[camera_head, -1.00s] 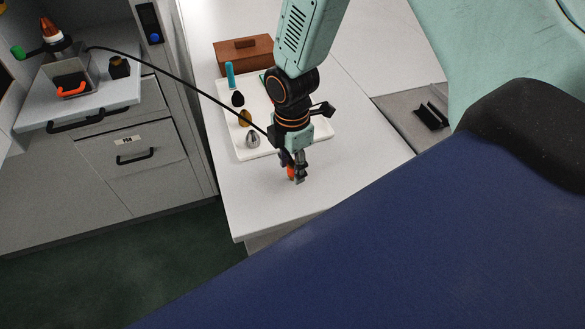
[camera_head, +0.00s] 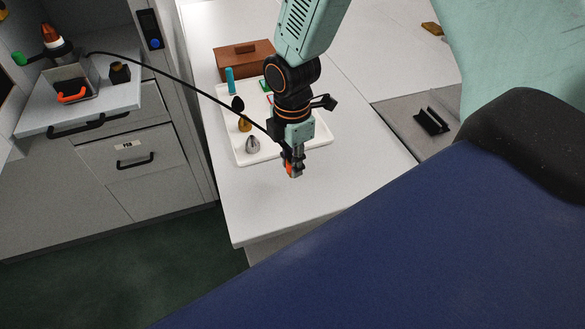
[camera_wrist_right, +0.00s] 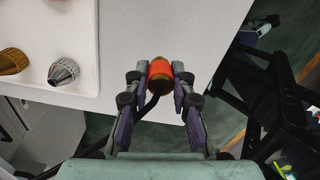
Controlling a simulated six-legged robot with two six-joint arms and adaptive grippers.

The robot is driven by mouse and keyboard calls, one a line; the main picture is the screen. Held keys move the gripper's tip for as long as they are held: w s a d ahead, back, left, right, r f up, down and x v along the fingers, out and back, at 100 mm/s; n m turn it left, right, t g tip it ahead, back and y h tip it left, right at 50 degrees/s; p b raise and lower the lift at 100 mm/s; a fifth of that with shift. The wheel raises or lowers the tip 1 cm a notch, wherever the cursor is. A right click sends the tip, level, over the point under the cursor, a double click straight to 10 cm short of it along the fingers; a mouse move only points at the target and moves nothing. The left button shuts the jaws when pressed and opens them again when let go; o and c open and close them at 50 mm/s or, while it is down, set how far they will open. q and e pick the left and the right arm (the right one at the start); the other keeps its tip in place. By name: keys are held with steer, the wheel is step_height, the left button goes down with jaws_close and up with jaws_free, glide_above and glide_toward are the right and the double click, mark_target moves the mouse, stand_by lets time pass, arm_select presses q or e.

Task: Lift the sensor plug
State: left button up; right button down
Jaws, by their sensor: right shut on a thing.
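The sensor plug, orange-red with a brass-coloured end, is held between the fingers of my right gripper (camera_head: 294,170). It shows best in the right wrist view as the plug (camera_wrist_right: 160,74), with a finger pressed on each side. A black cable (camera_head: 180,78) runs from the left cabinet area to the gripper. The gripper points down over the white table (camera_head: 262,205), in front of the tray. I cannot tell exactly how high the plug is above the table. My left gripper is out of view.
A white tray (camera_head: 242,158) holds several small parts, including a silver cone (camera_head: 252,145) and a brass one (camera_head: 244,124). A brown box (camera_head: 243,56) stands behind it. A grey cabinet (camera_head: 130,170) is at left. The table front is clear.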

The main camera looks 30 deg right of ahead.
step_height(320, 180, up, 7)
steer(key=shift+f, duration=0.15)
steer(key=shift+r+p, duration=0.4)
steer(key=shift+p, duration=0.1)
steer(key=shift+r+p, duration=1.25)
steer(key=shift+p, duration=0.45)
